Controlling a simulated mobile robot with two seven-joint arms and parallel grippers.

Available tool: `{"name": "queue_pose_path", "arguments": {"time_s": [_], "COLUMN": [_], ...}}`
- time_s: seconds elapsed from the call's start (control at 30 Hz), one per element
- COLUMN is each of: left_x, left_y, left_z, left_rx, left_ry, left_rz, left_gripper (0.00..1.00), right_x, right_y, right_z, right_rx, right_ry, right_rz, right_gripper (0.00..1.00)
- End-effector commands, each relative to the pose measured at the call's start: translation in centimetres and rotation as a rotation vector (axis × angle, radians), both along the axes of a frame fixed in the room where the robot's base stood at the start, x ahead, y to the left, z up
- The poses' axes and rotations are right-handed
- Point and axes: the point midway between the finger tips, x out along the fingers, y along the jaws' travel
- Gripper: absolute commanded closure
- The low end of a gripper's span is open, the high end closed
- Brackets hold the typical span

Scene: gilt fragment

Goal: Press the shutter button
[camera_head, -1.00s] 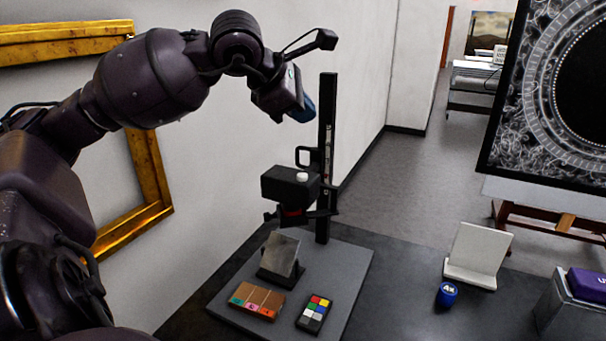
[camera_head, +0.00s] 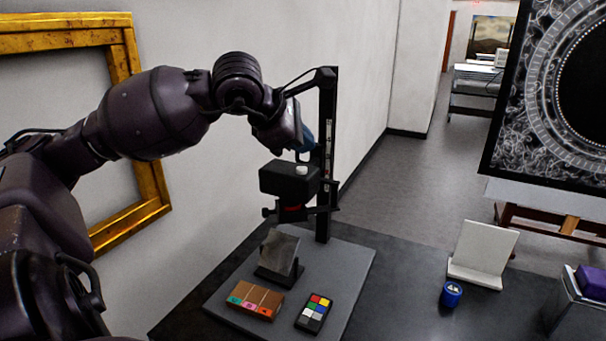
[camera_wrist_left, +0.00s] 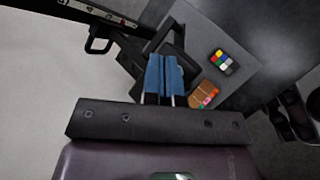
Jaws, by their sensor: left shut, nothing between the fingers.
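A black camera (camera_head: 284,180) is mounted on a black upright column (camera_head: 327,130) above a grey base board. The shutter button (camera_head: 302,170) is a small white cap on top of the camera. My left gripper (camera_head: 308,141) is shut and empty, its blue fingertips a little above the button with a small gap. In the left wrist view the blue fingers (camera_wrist_left: 164,76) are together and hide the button; part of the dark camera shows beyond them. My right gripper is not in view.
On the base board (camera_head: 350,262) are a tilted grey plate (camera_head: 279,252), a brown block with coloured tabs (camera_head: 257,299) and a colour checker (camera_head: 314,312). A white stand (camera_head: 482,252) and blue cylinder (camera_head: 451,294) stand right. A gilt frame (camera_head: 153,185) leans at the wall.

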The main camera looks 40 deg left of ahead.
Motion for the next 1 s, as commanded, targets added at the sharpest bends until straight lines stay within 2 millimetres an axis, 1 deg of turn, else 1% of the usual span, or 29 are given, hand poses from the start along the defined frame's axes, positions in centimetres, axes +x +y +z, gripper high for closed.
{"name": "queue_pose_path", "arguments": {"time_s": [0.03, 0.23, 0.47, 0.83, 1.0], "left_x": [0.1, 0.0, 0.0, 0.0, 0.0], "left_y": [0.0, 0.0, 0.0, 0.0, 0.0], "left_z": [-0.9, -1.4, -1.4, -1.4, -1.4], "left_rx": [0.000, 0.000, 0.000, -0.001, 0.000], "left_ry": [0.004, 0.001, 0.000, 0.001, 0.001], "left_rz": [0.001, 0.000, 0.000, 0.000, -0.001], "left_gripper": [1.00, 1.00, 1.00, 1.00, 1.00], "right_x": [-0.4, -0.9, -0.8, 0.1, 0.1], "right_y": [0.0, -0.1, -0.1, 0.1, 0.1], "right_z": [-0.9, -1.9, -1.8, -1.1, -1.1], "right_rx": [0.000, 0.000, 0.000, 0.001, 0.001], "right_ry": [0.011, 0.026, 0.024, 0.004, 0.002], "right_rz": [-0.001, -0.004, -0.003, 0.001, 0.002], "right_gripper": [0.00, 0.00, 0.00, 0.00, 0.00]}}
